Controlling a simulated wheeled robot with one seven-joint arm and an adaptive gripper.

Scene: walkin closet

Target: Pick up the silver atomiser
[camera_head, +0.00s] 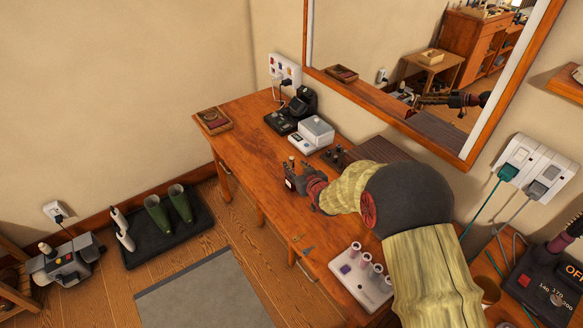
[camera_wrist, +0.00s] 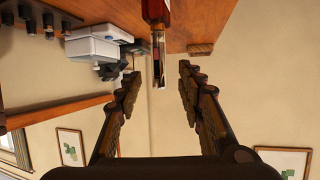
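My gripper (camera_head: 297,177) is low over the wooden dressing table, left of the forearm. In the wrist view my gripper (camera_wrist: 159,72) is open, with its two fingers well apart. A slim upright item with a dark red body and a shiny, glassy end (camera_wrist: 158,46) stands between and beyond the fingertips, apart from both. In the head view a small dark item with a tan top (camera_head: 291,161) shows at the gripper, partly hidden by the fingers. I cannot tell for sure that this is the silver atomiser.
The wooden table (camera_head: 250,150) bears a black device (camera_head: 283,121), a white box-like device (camera_head: 316,131), a small dark stand (camera_head: 338,157), a shallow wooden tray (camera_head: 213,121) and a white holder with several cylinders (camera_head: 350,284). A mirror (camera_head: 400,70) rises behind.

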